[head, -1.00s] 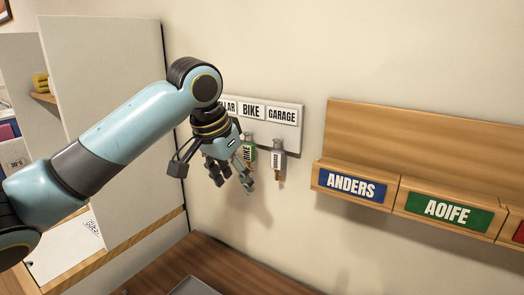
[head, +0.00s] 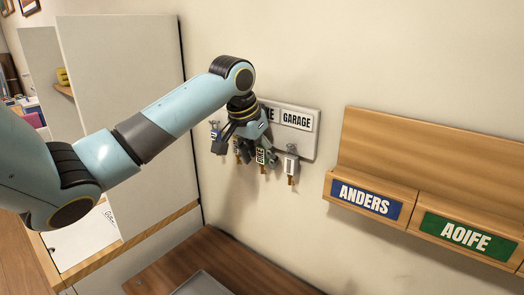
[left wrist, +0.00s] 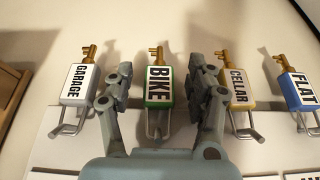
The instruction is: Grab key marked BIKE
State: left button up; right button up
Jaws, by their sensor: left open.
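The BIKE key (left wrist: 159,88) has a green tag with a white label and hangs from a wire hook, its brass key pointing up in the left wrist view. My left gripper (left wrist: 160,76) is open, with one finger on each side of this tag and a visible gap to it on both sides. In the head view, the BIKE key (head: 261,156) shows partly behind the fingers of my left gripper (head: 248,150), close to the key board (head: 309,145). My right gripper is not in view.
The GARAGE key (left wrist: 79,83) and the CELLAR key (left wrist: 237,87) hang close outside the fingers, with the blue FLAT key (left wrist: 300,90) beyond. Wooden bins named ANDERS (head: 365,199) and AOIFE (head: 468,236) are on the wall at right. A white panel (head: 120,110) stands at left.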

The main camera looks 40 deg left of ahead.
pick_arm(q)
jog(key=shift+w+f, duration=0.25)
jog(key=shift+f, duration=0.25)
jog(key=c, duration=1.1)
jog(key=shift+r, duration=0.15)
